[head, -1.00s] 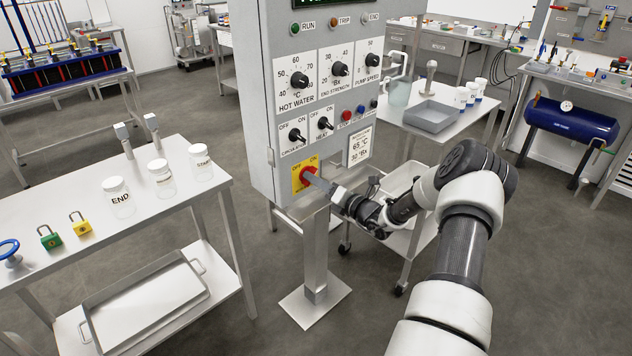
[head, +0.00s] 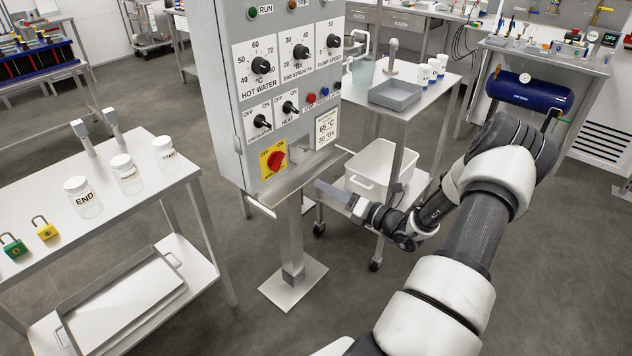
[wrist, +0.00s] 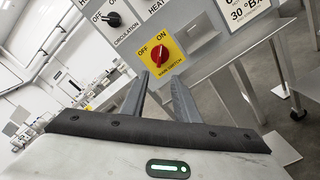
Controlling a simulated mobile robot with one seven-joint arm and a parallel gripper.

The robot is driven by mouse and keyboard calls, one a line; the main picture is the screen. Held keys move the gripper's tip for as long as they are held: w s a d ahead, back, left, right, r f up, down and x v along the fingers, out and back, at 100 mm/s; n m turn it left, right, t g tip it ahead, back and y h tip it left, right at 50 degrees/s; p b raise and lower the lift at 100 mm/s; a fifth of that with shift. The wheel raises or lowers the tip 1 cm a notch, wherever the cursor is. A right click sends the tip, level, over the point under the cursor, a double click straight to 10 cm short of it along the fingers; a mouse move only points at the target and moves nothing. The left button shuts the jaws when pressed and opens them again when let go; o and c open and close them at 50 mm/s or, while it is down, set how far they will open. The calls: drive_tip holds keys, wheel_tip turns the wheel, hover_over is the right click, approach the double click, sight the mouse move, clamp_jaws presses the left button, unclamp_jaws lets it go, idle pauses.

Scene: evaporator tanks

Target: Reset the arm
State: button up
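My gripper (head: 327,190) hangs in free air in front of and to the right of the grey control panel (head: 215,90), apart from it. In the wrist view my gripper (wrist: 159,78) shows two fingers with a gap between them and nothing held. The red main switch knob (head: 277,160) sits on a yellow plate low on the panel. It also shows in the wrist view (wrist: 159,56), just beyond the fingertips, not touched. My arm reaches in from the lower right, bent at the elbow.
A table at left holds jars (head: 83,197) and padlocks (head: 45,228). The panel's post (head: 290,230) stands close by. Floor at right is clear.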

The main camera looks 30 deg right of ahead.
drive_tip(key=shift+s+d, duration=0.1)
drive_tip(key=shift+s, duration=0.2)
